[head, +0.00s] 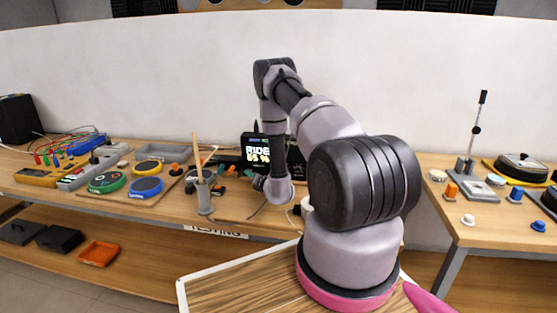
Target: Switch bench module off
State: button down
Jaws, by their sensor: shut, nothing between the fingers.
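I cannot tell for certain which device is the bench module. A black unit with a lit screen (257,152) stands at the back of the bench, its screen showing "RIDE" and "85 %". No switch on the unit can be made out.
Left on the bench (60,188) are a green round pad (106,182), a blue round pad (146,187), a yellow meter (38,177) and a cup holding sticks (204,197). A second table (490,236) at right bears a lever (476,130) and several knobs.

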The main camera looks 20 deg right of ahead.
jog(key=shift+w+d, duration=0.15)
dwell(0.4)
jog(key=shift+s+a, duration=0.5)
jog(key=shift+s, duration=0.15)
jog(key=shift+s+a, duration=0.9)
jog(key=shift+s, duration=0.35)
jog(key=shift+s+a, duration=0.9)
jog(key=shift+s, duration=0.3)
